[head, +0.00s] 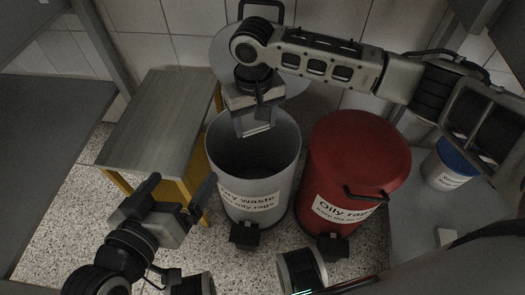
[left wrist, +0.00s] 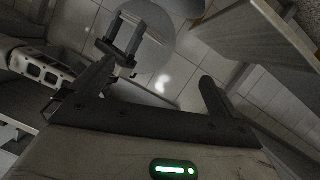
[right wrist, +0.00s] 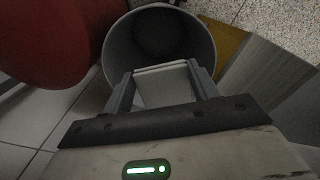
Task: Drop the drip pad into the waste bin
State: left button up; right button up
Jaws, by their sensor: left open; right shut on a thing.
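My right gripper (head: 254,128) is shut on the drip pad, a thin pale grey sheet. In the right wrist view the pad (right wrist: 165,86) sits between the two fingers. The gripper holds it over the open mouth of the grey waste bin (head: 250,202), whose label reads in part "Dry waste". The right wrist view shows the bin's round rim (right wrist: 108,50) just beyond the pad, with a dark interior. My left gripper (head: 180,190) is open and empty, low in front of the wooden table, left of the grey bin.
A closed red bin (head: 355,160) labelled "Oily rags" stands right of the grey bin. The grey bin's round lid (head: 224,52) is raised behind it. A wooden table (head: 155,115) with yellow legs is at left. A blue-lidded tub (head: 450,165) stands on a grey surface at right.

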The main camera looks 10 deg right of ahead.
pick_arm(q)
jog(key=r+b, duration=0.1)
jog(key=b, duration=0.2)
jog(key=r+t+h+b, duration=0.1)
jog(key=b, duration=0.1)
jog(key=shift+s+d+n+t+b, duration=0.1)
jog(key=shift+d+n+t+b, duration=0.2)
jog(key=shift+d+n+b, duration=0.1)
pick_arm(e)
jog(key=w+d+f+n, duration=0.1)
jog(key=d+f, duration=0.3)
jog(key=f, duration=0.6)
jog(key=shift+w+f+n, duration=0.15)
jog(key=shift+f+n, duration=0.1)
jog(key=shift+n, duration=0.05)
jog(key=o, duration=1)
jog(key=shift+a, duration=0.1)
